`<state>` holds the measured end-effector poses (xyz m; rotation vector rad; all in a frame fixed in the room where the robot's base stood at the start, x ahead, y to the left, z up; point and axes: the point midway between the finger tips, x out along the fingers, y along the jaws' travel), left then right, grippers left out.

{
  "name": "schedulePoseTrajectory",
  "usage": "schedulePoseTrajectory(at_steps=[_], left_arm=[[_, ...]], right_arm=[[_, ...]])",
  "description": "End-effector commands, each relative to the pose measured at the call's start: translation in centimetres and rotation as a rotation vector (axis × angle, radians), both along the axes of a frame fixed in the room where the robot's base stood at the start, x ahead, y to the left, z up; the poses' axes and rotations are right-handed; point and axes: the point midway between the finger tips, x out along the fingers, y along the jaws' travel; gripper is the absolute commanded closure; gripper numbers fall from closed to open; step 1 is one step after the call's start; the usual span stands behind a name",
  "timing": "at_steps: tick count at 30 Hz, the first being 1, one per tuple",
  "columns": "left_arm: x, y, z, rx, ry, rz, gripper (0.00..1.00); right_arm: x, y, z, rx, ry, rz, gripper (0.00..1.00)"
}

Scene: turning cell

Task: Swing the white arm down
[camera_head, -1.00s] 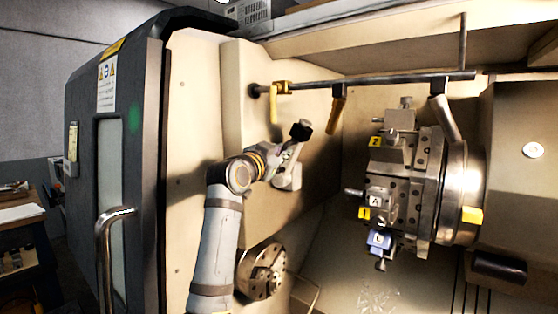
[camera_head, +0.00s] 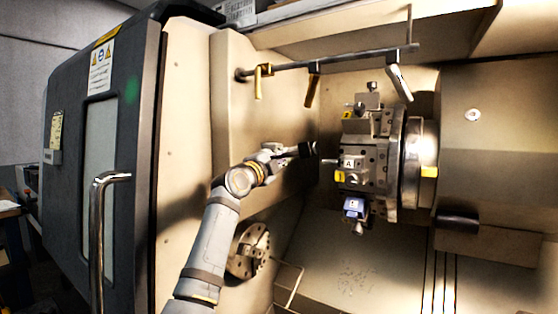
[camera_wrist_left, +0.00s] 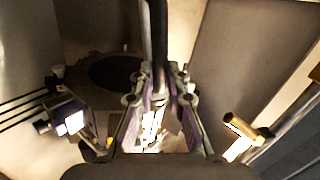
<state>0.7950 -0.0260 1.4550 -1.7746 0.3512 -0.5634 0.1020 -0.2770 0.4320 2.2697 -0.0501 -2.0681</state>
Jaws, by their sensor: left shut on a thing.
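My left gripper (camera_head: 272,154) reaches in from the lower left, in front of the beige inner wall. My right gripper is not in view.
The tool turret (camera_head: 365,160) with a blue-faced holder (camera_head: 354,208) stands close on the right. The chuck (camera_head: 248,250) is below my gripper. The machine door (camera_head: 105,170) stands at the left.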

Motion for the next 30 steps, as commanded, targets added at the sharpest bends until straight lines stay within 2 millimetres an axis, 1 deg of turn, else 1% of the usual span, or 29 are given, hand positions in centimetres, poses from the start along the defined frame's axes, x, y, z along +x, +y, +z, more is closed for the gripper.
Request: schedulePoseTrajectory(at_steps=[1, 9, 16, 29, 30], left_arm=[[0.0, 0.0, -1.0, 0.024, -0.014, -0.002, 1.00], [0.1, 0.0, -2.2, 0.136, -0.088, -0.003, 1.00], [0.1, 0.0, -2.6, 0.177, -0.115, -0.003, 1.00], [0.2, 0.0, -2.8, 0.189, -0.117, -0.003, 1.00], [0.2, 0.0, -2.9, 0.189, -0.116, -0.004, 0.85]], right_arm=[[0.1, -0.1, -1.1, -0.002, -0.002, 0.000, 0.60], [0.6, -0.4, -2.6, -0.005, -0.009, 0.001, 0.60], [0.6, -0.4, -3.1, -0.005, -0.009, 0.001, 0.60], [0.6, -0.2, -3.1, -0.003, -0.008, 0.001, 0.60], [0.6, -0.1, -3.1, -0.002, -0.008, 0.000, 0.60]])
